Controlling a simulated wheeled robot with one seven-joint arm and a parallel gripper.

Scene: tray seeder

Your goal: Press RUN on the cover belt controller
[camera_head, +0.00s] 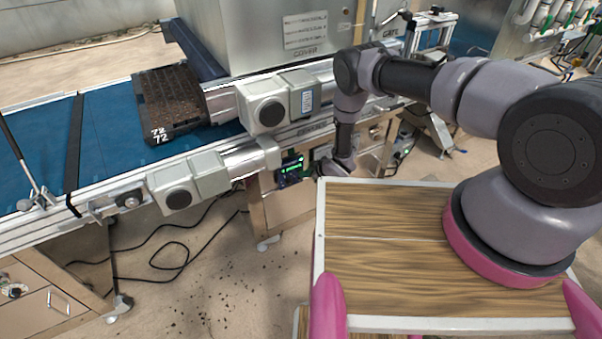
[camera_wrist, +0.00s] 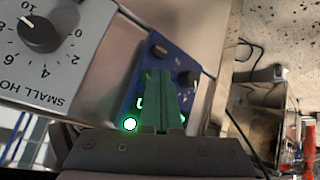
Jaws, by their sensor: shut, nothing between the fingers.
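A small blue controller (camera_head: 290,171) with a lit green display hangs on the front side of the conveyor frame. In the wrist view the controller (camera_wrist: 150,62) has dark knobs, part of a green digit, and a bright green round light or button (camera_wrist: 130,124) at its lower left. Its labels are too small to read, and my fingers hide part of its face. My gripper (camera_wrist: 158,76) is shut and empty, with its fingers over the controller's face. In the head view my gripper (camera_head: 324,168) is just right of the controller. I cannot tell whether it touches.
A grey panel with a black dial (camera_wrist: 40,33), marked "SMALL HO…", is beside the controller. A dark seed tray (camera_head: 140,92) lies on the blue belt (camera_head: 105,135). Grey motor housings (camera_head: 262,108) project near my arm. A wood-topped table (camera_head: 385,265) is in front.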

